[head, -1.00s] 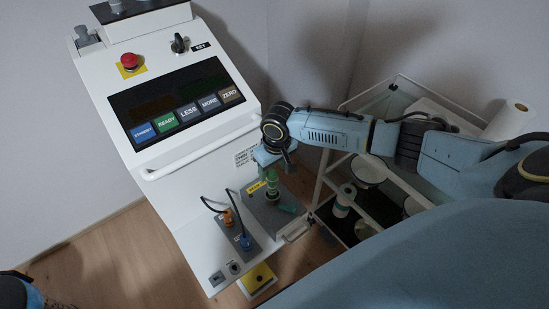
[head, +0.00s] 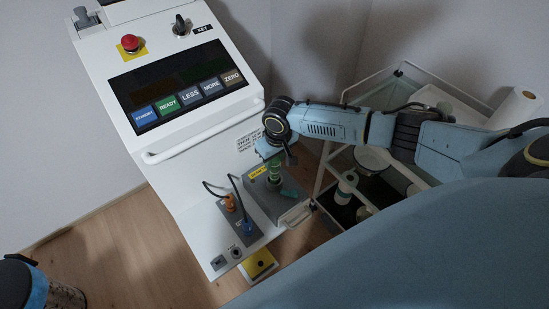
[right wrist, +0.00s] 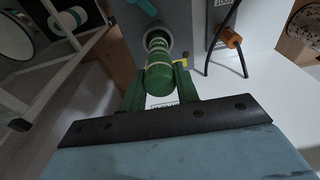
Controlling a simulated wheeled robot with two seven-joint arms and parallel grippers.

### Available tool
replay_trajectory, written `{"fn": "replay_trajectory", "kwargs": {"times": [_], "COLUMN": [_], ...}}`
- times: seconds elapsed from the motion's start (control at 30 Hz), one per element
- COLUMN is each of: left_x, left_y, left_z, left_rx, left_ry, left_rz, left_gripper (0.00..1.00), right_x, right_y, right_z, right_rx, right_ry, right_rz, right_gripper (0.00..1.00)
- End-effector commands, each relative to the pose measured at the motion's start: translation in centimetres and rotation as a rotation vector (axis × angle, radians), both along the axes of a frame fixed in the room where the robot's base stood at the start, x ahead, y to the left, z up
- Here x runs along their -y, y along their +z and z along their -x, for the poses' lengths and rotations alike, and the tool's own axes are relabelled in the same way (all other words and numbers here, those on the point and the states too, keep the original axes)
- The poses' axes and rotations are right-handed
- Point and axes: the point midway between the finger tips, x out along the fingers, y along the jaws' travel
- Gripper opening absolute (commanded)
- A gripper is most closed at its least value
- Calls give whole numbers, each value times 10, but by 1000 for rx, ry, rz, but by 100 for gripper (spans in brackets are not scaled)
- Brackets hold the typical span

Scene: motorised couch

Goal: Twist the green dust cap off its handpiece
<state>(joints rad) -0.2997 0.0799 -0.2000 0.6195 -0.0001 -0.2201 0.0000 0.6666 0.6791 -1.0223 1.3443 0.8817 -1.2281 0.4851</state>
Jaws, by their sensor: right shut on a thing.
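The green dust cap (right wrist: 158,78) is a rounded dark green cylinder between the two green fingers of my right gripper (right wrist: 158,92). My right gripper is shut on it. In the head view, my right gripper (head: 274,158) comes down from above on the upright handpiece (head: 274,179), and the cap is mostly hidden there. I cannot tell whether cap and handpiece have parted. My left gripper is not in view.
The white console (head: 190,165) has a front handrail. A shelved trolley (head: 330,165) stands close on the right.

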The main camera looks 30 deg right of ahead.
Motion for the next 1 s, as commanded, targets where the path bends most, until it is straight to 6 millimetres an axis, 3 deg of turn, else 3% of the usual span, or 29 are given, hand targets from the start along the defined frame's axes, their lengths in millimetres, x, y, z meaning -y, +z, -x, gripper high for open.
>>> {"fn": "replay_trajectory", "kwargs": {"times": [0.03,0.07,0.23,0.37,0.63,1.0], "left_x": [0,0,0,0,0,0], "left_y": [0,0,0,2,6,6], "left_z": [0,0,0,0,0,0], "left_rx": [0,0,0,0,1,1], "left_ry": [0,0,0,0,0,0], "left_rz": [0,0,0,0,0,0], "left_gripper": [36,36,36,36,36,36], "right_x": [0,0,0,0,0,0], "right_y": [0,0,0,1,0,0], "right_z": [0,0,0,0,0,0], "right_rx": [0,0,0,0,0,0], "right_ry": [0,0,0,35,274,310], "right_rz": [0,0,0,0,0,-1], "right_gripper": [9,28,7,7,7,7]}}
